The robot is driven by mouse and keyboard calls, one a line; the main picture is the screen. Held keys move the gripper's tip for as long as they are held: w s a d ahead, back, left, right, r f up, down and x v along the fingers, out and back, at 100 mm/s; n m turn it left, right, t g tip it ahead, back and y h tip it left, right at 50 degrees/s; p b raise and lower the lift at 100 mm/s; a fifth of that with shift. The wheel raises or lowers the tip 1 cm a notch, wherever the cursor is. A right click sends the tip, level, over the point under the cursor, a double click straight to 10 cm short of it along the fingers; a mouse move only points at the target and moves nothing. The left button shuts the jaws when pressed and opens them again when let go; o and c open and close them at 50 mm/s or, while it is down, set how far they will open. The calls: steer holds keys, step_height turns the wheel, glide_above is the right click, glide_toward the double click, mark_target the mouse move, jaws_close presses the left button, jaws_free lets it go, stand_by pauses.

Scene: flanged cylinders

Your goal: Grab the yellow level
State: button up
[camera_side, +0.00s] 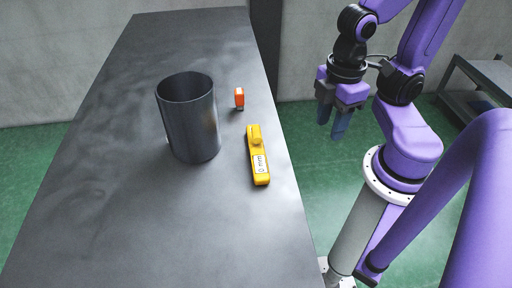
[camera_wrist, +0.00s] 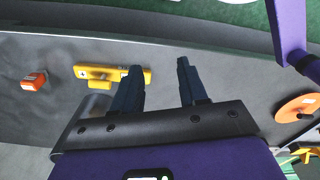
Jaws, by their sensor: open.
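The yellow level (camera_side: 257,152) lies on the grey table near its right edge in the side view, with a white label reading "0 mm" towards its near end. My gripper (camera_side: 339,122) is open and empty in the side view, out past the table's right edge and apart from the level. Its two dark fingers, spread apart, show in the wrist view (camera_wrist: 160,85).
A dark metal cylinder (camera_side: 190,120) stands on the table left of the level. A small orange object (camera_side: 239,98) sits beyond the level. The table (camera_side: 110,200) is otherwise clear at left and front. An orange disc (camera_wrist: 296,108) shows at right in the wrist view.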

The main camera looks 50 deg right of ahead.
steer(key=shift+o, duration=1.2)
steer(key=n+t+h, duration=0.9)
steer(key=n+h, duration=0.1)
steer(key=n, duration=0.4)
glide_toward(258, 140)
steer(key=x, duration=0.5)
steer(key=shift+d+f, duration=0.2)
steer(key=shift+x, duration=3.1)
steer(key=shift+w+a+r, duration=0.1)
jaws_close()
